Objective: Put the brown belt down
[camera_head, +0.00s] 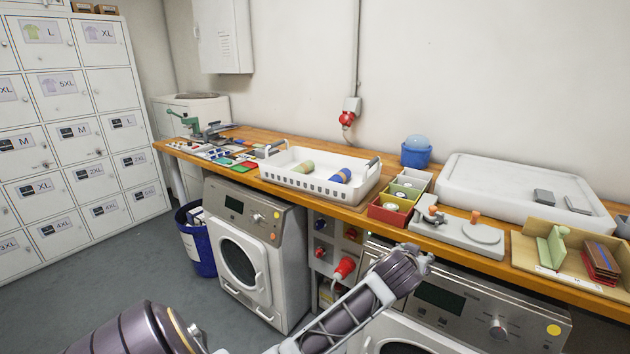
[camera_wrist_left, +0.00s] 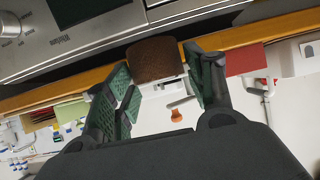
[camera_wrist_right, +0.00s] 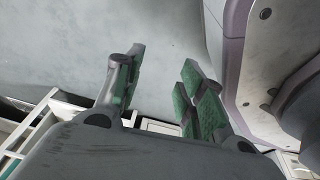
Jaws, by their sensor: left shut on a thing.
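The brown belt (camera_wrist_left: 155,60) shows in the left wrist view as a rough brown roll between the fingertips of my left gripper (camera_wrist_left: 160,78). The gripper is shut on it, in front of the counter edge. In the head view my left arm reaches to the front of the counter, but I cannot make out the belt there. My right gripper (camera_wrist_right: 163,62) is open and empty above the grey floor in the right wrist view; it does not show in the head view.
Small coloured bins (camera_head: 390,215), a white press (camera_head: 460,240) and a wooden tray (camera_head: 530,254) stand further right. Washing machines stand below.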

